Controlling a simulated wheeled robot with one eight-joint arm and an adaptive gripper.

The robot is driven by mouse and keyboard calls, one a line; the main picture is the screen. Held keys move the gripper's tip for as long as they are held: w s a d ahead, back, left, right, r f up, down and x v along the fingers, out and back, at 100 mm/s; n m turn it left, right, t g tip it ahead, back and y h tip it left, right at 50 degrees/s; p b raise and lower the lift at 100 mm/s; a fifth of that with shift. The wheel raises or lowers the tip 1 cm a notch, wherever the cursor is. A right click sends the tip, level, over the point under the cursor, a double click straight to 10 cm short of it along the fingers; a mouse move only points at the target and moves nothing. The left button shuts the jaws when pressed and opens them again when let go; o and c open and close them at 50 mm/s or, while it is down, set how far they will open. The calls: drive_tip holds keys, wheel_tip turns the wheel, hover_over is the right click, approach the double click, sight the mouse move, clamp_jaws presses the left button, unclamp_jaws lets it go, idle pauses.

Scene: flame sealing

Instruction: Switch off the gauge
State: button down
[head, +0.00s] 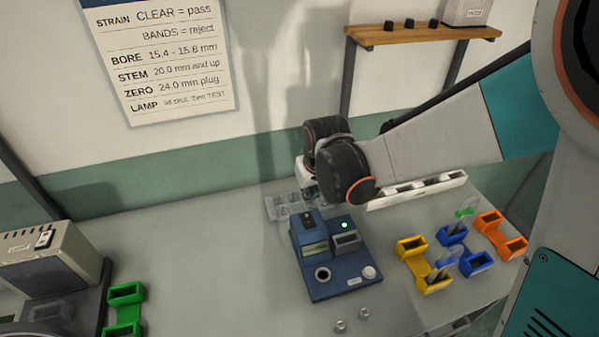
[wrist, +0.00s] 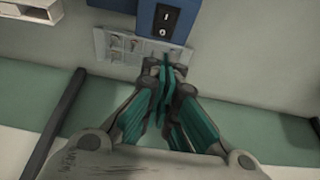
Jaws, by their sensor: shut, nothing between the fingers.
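The gauge is a blue box (head: 335,285) on the bench, with a small display, a grey block, a dark round hole, a pale round button and a lit green lamp (head: 344,225). I cannot tell which side is pressed. My gripper (wrist: 165,68) has its teal fingers shut and empty, just behind the gauge and apart from the switch in the picture. In the head view my gripper (head: 308,190) is partly hidden by my wrist.
A clear tray (head: 275,209) lies behind the gauge, close to my fingers. A white rack (head: 420,190) stands right of it. Yellow (head: 411,247), blue (head: 476,263) and orange (head: 490,221) holders stand right, some with glassware. A beige instrument (head: 50,262) and green holder (head: 124,294) stand left.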

sight(305, 214)
drive_tip(key=b+x, duration=0.1)
drive_tip(key=x, duration=0.2)
drive_tip(key=b+x, duration=0.2)
drive_tip(key=x, duration=0.1)
drive_tip(key=b+x, duration=0.1)
drive_tip(key=x, duration=0.2)
drive_tip(key=shift+s+d+f+b, duration=0.1)
drive_tip(key=shift+s+d+b, duration=0.05)
drive_tip(key=shift+s+b, duration=0.2)
drive_tip(key=shift+w+f+b, duration=0.15)
drive_tip(key=shift+f+b, duration=0.2)
drive_tip(key=shift+b, duration=0.15)
drive_tip(key=shift+s, duration=0.25)
drive_tip(key=shift+s+d+r, duration=0.2)
drive_tip(key=shift+s+r, duration=0.1)
drive_tip(key=shift+s, duration=0.2)
wheel_tip(305, 214, up, 14)
drive_tip(key=p, duration=0.9)
drive_tip(key=shift+s+p, duration=0.2)
drive_tip(key=shift+p, duration=0.1)
